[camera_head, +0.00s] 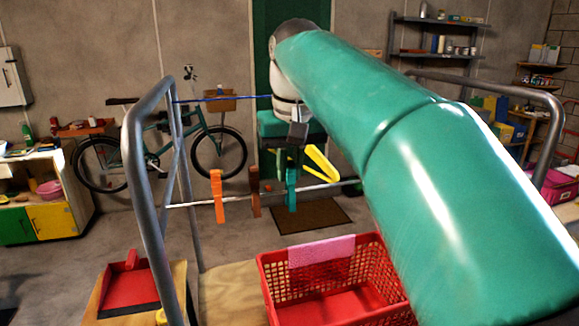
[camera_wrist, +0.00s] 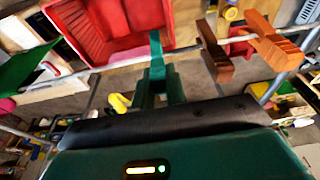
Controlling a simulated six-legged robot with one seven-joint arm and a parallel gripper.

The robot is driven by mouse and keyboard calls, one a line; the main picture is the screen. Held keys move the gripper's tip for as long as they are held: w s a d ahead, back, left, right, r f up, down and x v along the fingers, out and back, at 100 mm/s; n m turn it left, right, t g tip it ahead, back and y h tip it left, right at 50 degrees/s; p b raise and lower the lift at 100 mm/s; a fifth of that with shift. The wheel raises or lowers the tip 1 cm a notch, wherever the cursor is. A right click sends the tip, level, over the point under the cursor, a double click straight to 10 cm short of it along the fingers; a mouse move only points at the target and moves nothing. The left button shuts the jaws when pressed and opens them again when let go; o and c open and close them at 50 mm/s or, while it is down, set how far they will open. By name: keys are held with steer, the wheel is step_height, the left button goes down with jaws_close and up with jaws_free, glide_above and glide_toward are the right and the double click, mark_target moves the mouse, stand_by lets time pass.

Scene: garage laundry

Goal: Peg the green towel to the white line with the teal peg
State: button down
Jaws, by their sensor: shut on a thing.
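The teal peg (camera_head: 291,190) is upright at the white line (camera_head: 190,204) in the head view. My gripper (camera_head: 289,168) is above it, shut on its upper part. In the wrist view, the teal peg (camera_wrist: 157,60) stands between the fingers of my gripper (camera_wrist: 160,88), close to the line; whether its jaws clasp the line I cannot tell. A flat green piece (camera_wrist: 28,66) at the left of the wrist view may be the green towel; in the head view my arm hides that side, and no towel shows clearly on the line.
A brown peg (camera_head: 254,190) and an orange peg (camera_head: 217,195) hang on the line to the left. A blue line (camera_head: 215,98) runs higher. The red basket (camera_head: 330,304) with a pink cloth (camera_head: 321,251) stands below. The grey metal frame (camera_head: 133,155) stands at left.

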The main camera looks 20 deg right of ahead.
steer(key=shift+w+v, duration=0.2)
steer(key=shift+v, duration=0.7)
steer(key=shift+w+v, duration=0.15)
steer(key=shift+v, duration=0.7)
steer(key=shift+w+v, duration=0.2)
steer(key=shift+v, duration=0.7)
steer(key=shift+r, duration=0.1)
steer(key=shift+s, duration=0.15)
